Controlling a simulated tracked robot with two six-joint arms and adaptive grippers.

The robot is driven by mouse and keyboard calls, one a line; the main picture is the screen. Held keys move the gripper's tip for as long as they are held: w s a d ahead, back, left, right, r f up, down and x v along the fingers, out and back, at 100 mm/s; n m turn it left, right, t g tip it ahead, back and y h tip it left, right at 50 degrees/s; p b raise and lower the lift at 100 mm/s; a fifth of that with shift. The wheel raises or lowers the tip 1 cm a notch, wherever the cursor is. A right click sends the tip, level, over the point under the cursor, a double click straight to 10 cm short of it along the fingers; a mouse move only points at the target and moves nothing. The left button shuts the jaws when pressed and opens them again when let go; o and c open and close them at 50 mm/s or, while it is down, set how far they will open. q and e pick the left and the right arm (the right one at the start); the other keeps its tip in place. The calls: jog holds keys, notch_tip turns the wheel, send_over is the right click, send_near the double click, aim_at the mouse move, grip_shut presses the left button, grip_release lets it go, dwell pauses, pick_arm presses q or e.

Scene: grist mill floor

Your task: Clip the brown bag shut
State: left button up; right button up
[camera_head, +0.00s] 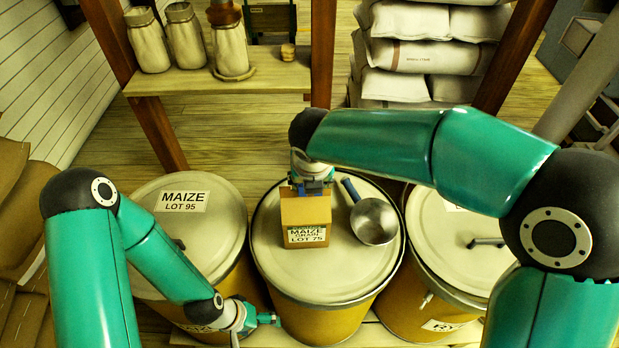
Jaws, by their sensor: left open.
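The brown bag (305,215), labelled maize grain lot 75, stands upright on the lid of the middle drum (345,278). My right gripper (311,188) points down right at the bag's top and hides its upper edge. I cannot tell whether its fingers grip the bag or a clip, or only touch. My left gripper (272,319) is open and apart from the bag, low in front of the gap between the left and middle drums. I cannot make out a separate clip.
A metal scoop (373,220) with a blue handle lies on the middle lid, right of the bag. A left drum (205,240) and right drum (455,245) stand close alongside.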

jog(key=shift+s+f, duration=0.1)
jog(key=shift+f, duration=0.15)
dwell(0.5)
jog(key=o, duration=1.2)
jog(key=shift+c, duration=0.2)
jog(key=shift+r, duration=0.1)
jog(key=shift+r+p, duration=3)
